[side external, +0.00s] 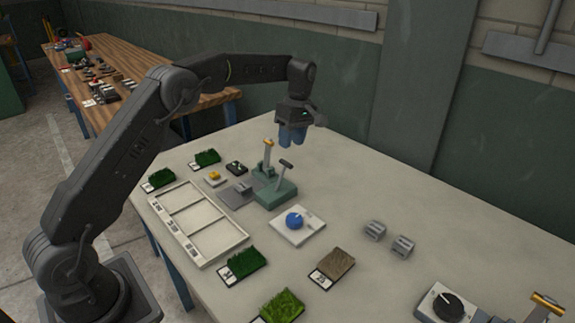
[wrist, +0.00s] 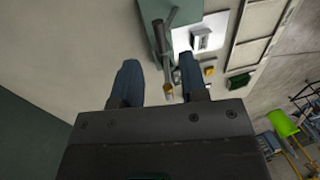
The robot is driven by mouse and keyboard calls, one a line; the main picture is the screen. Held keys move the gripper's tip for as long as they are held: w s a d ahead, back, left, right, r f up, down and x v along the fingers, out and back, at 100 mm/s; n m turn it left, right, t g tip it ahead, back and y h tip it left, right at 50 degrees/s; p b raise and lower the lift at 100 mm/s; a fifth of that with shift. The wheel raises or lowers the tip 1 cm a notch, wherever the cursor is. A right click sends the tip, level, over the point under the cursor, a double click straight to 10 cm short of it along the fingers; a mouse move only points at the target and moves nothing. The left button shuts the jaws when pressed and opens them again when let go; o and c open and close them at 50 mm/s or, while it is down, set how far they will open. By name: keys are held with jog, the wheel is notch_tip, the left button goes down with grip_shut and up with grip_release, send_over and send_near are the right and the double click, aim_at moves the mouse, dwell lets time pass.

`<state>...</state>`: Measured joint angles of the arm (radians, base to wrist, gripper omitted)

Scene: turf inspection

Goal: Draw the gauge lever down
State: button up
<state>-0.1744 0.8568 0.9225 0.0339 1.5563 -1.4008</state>
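A green gauge block (side external: 275,194) stands on the table, and two upright levers rise from it. One lever has a gold grip (side external: 268,143); the other has a dark T-shaped handle (side external: 286,163). My gripper (side external: 292,142) hangs above and slightly right of them, blue fingers pointing down. In the wrist view the fingers (wrist: 160,78) are spread, with nothing held between them. The gold grip (wrist: 168,93) shows near the right finger, and the green block (wrist: 152,32) lies beyond the fingertips. Whether a finger touches the grip cannot be told.
A grey plate (side external: 238,196) adjoins the block. The table's back right is clear.

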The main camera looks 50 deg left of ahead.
aim_at(287, 163)
jog(key=f, duration=0.2)
jog(key=s+f, duration=0.1)
jog(key=f, duration=0.4)
jog(key=shift+s+f, duration=0.3)
jog(key=shift+f, duration=0.1)
jog(key=shift+w, duration=0.1)
grip_shut()
